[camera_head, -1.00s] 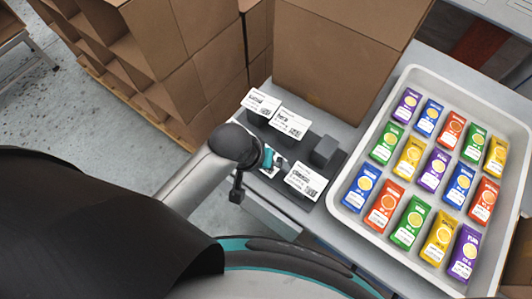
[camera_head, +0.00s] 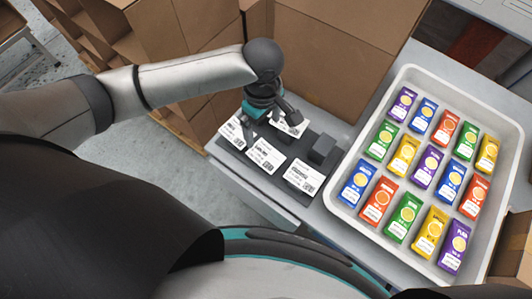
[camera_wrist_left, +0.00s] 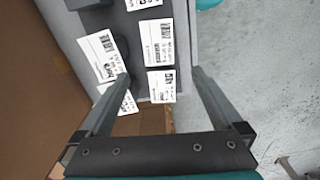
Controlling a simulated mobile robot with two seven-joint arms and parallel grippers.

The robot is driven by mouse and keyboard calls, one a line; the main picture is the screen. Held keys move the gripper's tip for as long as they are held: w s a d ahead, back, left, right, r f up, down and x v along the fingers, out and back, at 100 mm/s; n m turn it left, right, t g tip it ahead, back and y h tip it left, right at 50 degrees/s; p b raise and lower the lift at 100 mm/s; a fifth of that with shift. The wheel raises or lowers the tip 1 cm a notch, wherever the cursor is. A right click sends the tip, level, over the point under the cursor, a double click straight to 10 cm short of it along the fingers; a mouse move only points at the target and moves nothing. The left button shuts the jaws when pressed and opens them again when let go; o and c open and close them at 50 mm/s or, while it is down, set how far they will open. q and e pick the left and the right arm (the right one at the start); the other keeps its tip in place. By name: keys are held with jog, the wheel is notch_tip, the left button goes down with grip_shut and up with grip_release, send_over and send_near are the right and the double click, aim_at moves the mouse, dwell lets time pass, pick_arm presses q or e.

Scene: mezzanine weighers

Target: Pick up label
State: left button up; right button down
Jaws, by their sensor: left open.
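Several white printed labels lie on a dark board (camera_head: 281,177) at the table's left end. In the head view, the front ones are a left label (camera_head: 231,134), a middle label (camera_head: 265,155) and a right label (camera_head: 303,175); another label (camera_head: 290,127) lies behind, partly covered by my gripper. My left gripper (camera_head: 268,112) is open and empty above the back-left part of the board. In the left wrist view, the open fingers (camera_wrist_left: 160,74) straddle a label (camera_wrist_left: 161,86), with a second label (camera_wrist_left: 157,42) just beyond it. My right gripper is not in view.
A dark block (camera_head: 322,148) stands on the board beside the labels. A white tray (camera_head: 335,205) of colourful packets is to the right. Tall cardboard boxes (camera_head: 335,55) stand close behind the board. Open floor (camera_head: 165,190) lies left of the table.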

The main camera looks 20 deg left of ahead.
pick_arm(q)
jog(key=b, duration=0.1)
send_over(266, 156)
jog(key=f, duration=0.8)
jog(key=shift+a+f, duration=0.25)
jog(key=shift+f, duration=0.15)
jog(key=shift+d+f+b, duration=0.15)
jog(key=shift+f+b, duration=0.05)
jog(key=shift+f, duration=1.2)
jog(key=shift+d+f+b, duration=0.1)
jog(key=shift+f+b, duration=0.05)
jog(key=shift+f, duration=1.2)
jog(key=c, duration=1.1)
jog(key=shift+o, duration=0.2)
jog(key=shift+r, duration=0.1)
